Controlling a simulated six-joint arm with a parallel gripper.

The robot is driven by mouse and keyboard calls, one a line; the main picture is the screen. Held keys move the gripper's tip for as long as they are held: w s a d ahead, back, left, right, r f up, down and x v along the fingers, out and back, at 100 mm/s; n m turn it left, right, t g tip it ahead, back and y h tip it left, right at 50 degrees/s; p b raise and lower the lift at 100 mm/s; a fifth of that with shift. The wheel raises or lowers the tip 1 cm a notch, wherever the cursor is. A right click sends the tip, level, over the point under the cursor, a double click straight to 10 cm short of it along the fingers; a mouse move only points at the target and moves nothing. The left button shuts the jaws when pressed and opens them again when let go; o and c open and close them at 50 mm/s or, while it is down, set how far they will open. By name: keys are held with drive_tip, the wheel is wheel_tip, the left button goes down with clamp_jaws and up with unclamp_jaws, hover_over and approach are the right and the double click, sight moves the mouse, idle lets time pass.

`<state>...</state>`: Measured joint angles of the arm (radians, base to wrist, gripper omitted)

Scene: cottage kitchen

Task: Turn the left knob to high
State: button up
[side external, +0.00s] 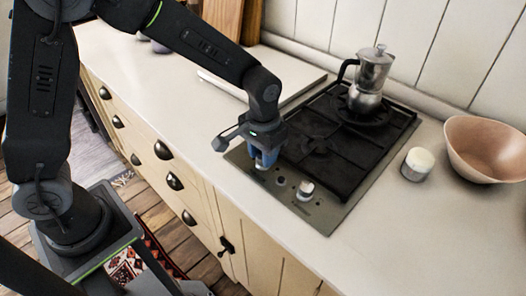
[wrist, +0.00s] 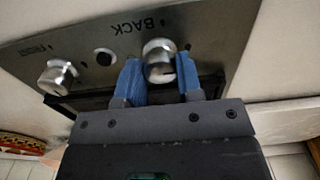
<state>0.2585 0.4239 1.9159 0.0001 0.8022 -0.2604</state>
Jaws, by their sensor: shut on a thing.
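The left knob (side external: 261,167) is a silver knob on the hob's front control strip, mostly covered by my gripper (side external: 264,158) in the side view. In the wrist view this knob (wrist: 160,57) is by the upside-down word BACK, between the two blue fingers of my gripper (wrist: 161,75). My gripper is shut on it from above. The knob's exact turn angle is hard to read. The other knob (side external: 305,189) stands free to the right; in the wrist view it (wrist: 57,76) is at the left, by the word FRONT.
A small round dark fitting (side external: 281,181) lies between the knobs. The black grate (side external: 318,147) is just behind, with a moka pot (side external: 371,75) on its back burner. A white-lidded jar (side external: 417,164) and a pink bowl (side external: 485,148) stand right. The front counter edge is close.

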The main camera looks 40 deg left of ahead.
drive_tip(key=o, duration=0.9)
wheel_tip(320, 180, up, 14)
drive_tip(key=shift+f, duration=0.1)
idle(0.3)
drive_tip(key=s+a+r+t, duration=0.1)
drive_tip(key=s+a+t, duration=0.1)
drive_tip(key=s, duration=0.4)
drive_tip(key=s+a+r+t, duration=0.1)
drive_tip(key=s+a, duration=0.4)
drive_tip(key=s, duration=0.1)
drive_tip(key=s+a+t, duration=0.2)
drive_tip(key=s+a, duration=0.1)
drive_tip(key=s, duration=0.2)
drive_tip(key=shift+s+a+r+t, duration=0.15)
drive_tip(key=shift+s+r+t, duration=0.15)
drive_tip(key=shift+s+r, duration=0.1)
